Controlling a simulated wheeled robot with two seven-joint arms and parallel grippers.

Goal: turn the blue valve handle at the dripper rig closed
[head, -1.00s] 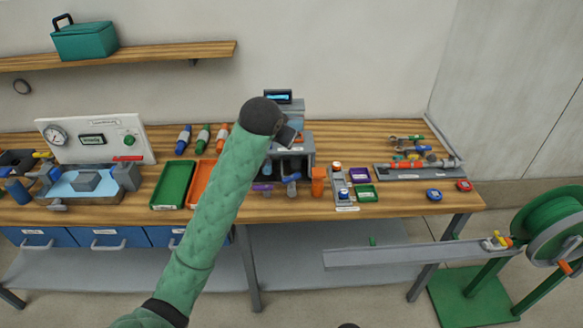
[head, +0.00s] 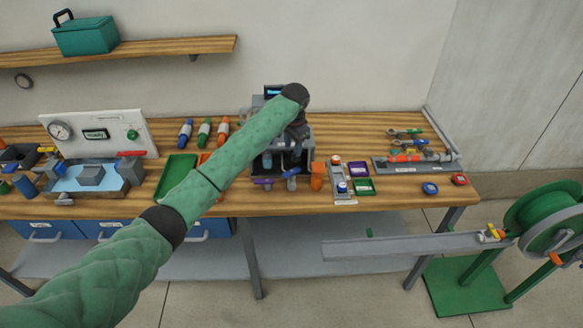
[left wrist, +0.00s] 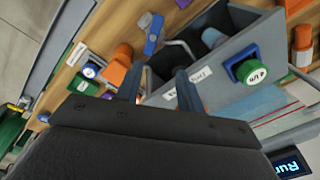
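The dripper rig (head: 306,150) is a grey box-like unit at the back middle of the bench, partly covered by my left arm in the head view. A small blue valve handle (head: 291,174) sits low at its front, beside a purple handle (head: 264,182). In the left wrist view the blue handle (left wrist: 154,35) lies beyond my fingertips, apart from them. My left gripper (head: 297,130) is over the rig; in the left wrist view its two fingers (left wrist: 159,86) are spread with nothing held between them. My right gripper is not in view.
An orange part (head: 317,176) stands close to the right of the blue handle. A labelled grey block (head: 340,188) and purple and green boxes are farther right. A green tray (head: 175,176) lies left. In the wrist view a green knob (left wrist: 252,72) is on the rig's side.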

